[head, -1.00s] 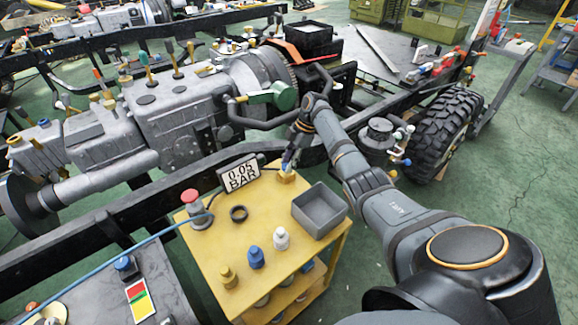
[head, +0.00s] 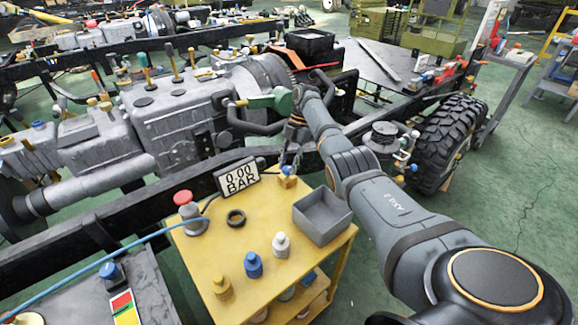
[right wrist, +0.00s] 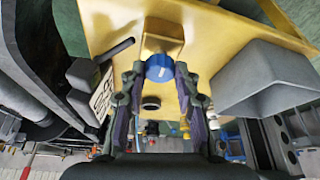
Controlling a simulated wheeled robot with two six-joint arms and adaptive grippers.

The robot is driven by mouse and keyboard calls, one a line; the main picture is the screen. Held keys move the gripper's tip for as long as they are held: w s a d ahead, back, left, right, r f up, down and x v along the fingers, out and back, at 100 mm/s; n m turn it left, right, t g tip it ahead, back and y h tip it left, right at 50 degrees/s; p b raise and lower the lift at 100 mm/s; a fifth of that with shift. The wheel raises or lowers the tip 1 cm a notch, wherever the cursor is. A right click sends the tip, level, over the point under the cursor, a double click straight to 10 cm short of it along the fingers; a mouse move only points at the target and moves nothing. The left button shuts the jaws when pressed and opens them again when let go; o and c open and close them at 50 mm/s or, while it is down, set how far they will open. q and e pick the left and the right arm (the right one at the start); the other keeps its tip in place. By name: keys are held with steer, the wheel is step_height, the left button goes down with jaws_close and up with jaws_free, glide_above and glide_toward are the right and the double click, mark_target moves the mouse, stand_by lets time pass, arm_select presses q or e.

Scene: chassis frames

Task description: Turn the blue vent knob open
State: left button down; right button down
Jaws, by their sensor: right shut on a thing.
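The blue vent knob (head: 286,171) sits on a small brass block (head: 287,183) at the back of the yellow cart. In the right wrist view the knob (right wrist: 159,68) lies between the fingertips of my right gripper (right wrist: 160,75), with a pale mark on its top. My right gripper (head: 290,158) is shut on the knob from above; its fingers partly hide it in the head view. My left gripper is not in view.
The yellow cart top (head: 215,252) also carries a grey open bin (head: 322,216), a red-capped button (head: 187,208), a black ring (head: 236,218) and several small capped bottles. A chassis frame with a gearbox (head: 185,125) stands behind. Green floor is free at right.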

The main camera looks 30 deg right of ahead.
stand_by(0.3)
steer(key=c, duration=1)
jaws_free()
